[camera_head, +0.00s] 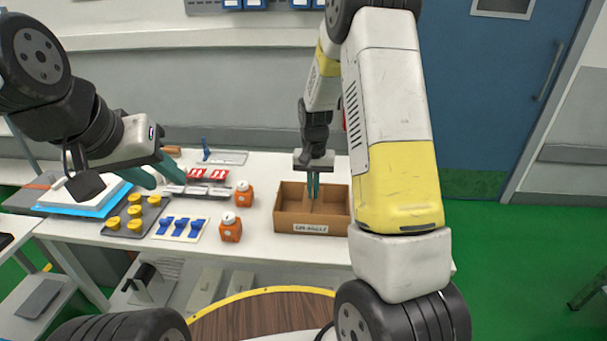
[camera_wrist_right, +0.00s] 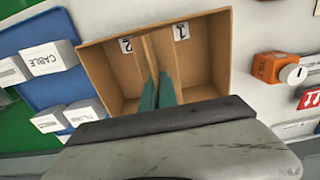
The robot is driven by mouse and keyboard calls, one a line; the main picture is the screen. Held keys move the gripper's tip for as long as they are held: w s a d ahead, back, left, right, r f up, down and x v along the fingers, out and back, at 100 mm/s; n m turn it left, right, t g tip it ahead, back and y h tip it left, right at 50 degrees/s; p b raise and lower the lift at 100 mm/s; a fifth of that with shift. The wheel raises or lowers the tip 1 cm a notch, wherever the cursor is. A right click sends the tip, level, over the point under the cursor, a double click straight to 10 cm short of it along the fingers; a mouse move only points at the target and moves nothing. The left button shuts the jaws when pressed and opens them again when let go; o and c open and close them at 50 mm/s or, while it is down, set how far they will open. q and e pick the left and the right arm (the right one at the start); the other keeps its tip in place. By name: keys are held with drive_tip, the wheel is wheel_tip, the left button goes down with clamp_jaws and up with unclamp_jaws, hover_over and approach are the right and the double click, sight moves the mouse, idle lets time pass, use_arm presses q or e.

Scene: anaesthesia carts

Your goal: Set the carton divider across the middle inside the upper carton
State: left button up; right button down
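The open brown carton (camera_head: 290,226) stands on the white table with a white label on its front. In the right wrist view, the carton (camera_wrist_right: 100,70) shows labels "2" and "1" on its inner wall. The thin brown carton divider (camera_wrist_right: 149,52) stands upright between these labels, splitting the carton into two compartments. My right gripper (camera_head: 313,194) points down into the carton, its teal fingers close together on either side of the divider. Whether the divider touches the floor is hidden. My left gripper (camera_head: 167,182) is open and empty, left of the carton above the table.
Two orange jars (camera_head: 230,230) stand left of the carton. Further left are a tray of yellow knobs (camera_head: 134,216), blue clips (camera_head: 181,228) and red parts (camera_head: 208,174). The right wrist view shows a blue tray (camera_wrist_right: 70,95) with white boxes beside the carton.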

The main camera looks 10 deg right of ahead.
drive_tip(key=shift+f, duration=3.3)
drive_tip(key=shift+f, duration=0.25)
drive_tip(key=c, duration=1.6)
unclamp_jaws()
drive_tip(key=shift+r, duration=0.15)
wheel_tip(320, 180, up, 8)
drive_tip(key=shift+f, duration=0.2)
